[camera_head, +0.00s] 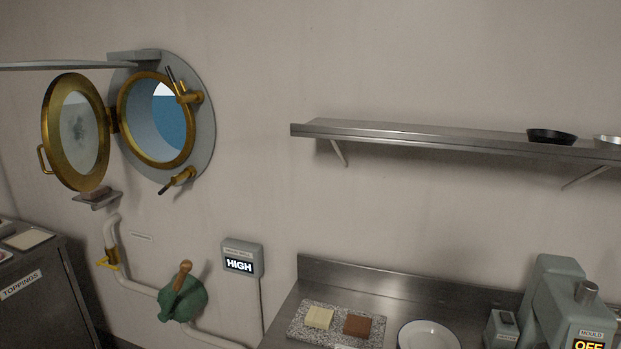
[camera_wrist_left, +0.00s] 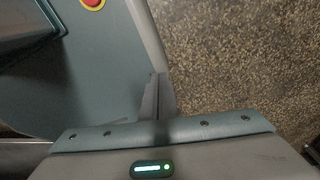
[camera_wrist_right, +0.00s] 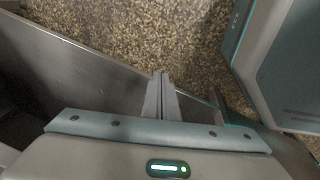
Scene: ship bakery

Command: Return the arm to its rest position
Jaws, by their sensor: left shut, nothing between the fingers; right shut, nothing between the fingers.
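My left gripper (camera_wrist_left: 158,97) shows in the left wrist view with its fingers together and nothing between them, above the speckled floor and beside my own base. My right gripper (camera_wrist_right: 160,97) shows in the right wrist view, also shut and empty, pointing down over the speckled floor. Neither gripper shows in the head view. In the head view, the brass porthole window (camera_head: 76,132) stands swung open to the left of its round frame (camera_head: 205,115), with sea and sky showing through the opening.
A steel counter (camera_head: 400,284) at the lower right holds a speckled board (camera_head: 338,333), a plate (camera_head: 428,336) and a mould machine (camera_head: 570,310). A wall shelf (camera_head: 430,136) runs above. A toppings cabinet (camera_head: 40,300) stands at left. A dark steel panel (camera_wrist_right: 75,70) lies close left of my right gripper.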

